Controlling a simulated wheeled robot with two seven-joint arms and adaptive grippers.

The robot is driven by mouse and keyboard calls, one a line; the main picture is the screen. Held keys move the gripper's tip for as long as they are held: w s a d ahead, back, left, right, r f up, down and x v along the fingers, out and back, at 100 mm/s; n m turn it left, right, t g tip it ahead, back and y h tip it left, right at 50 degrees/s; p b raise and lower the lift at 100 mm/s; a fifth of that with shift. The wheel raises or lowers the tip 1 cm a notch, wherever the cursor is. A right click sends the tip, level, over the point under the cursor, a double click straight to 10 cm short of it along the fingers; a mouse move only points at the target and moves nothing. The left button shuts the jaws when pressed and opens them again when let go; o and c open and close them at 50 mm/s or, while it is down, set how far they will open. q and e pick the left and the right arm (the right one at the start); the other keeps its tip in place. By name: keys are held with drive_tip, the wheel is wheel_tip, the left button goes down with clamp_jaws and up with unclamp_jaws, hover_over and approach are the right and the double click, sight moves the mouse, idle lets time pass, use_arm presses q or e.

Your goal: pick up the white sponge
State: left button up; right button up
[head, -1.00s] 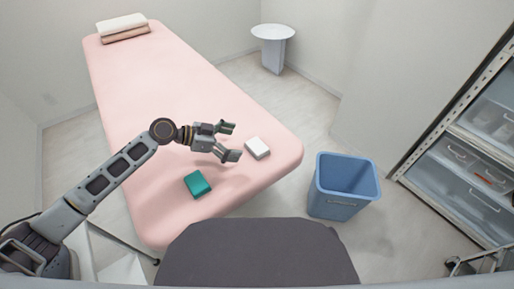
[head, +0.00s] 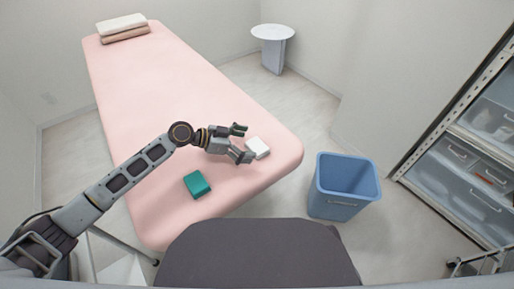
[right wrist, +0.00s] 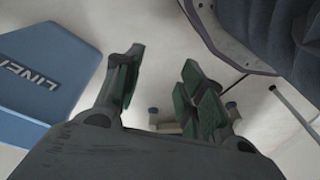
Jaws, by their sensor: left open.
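The white sponge (head: 258,147) lies on the pink treatment bed (head: 125,90), near its front right corner. My left gripper (head: 244,143) is open, with its fingertips pointing right at the left side of the sponge. One fingertip overlaps the sponge's left edge in the head view; I cannot tell whether they touch. My right gripper (right wrist: 165,88) shows in the right wrist view with its fingers apart and nothing between them. It is not in the head view.
A teal block (head: 197,184) lies on the bed, in front of my left gripper. A blue bin (head: 343,188) stands on the floor right of the bed. Towels (head: 122,27) lie at the bed's far end. A small round table (head: 272,33) and a drawer cabinet (head: 465,165) stand further off.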

sight(255, 145)
use_arm(q)
drive_tip(key=shift+x, duration=1.35)
drive_tip(key=c, duration=0.9)
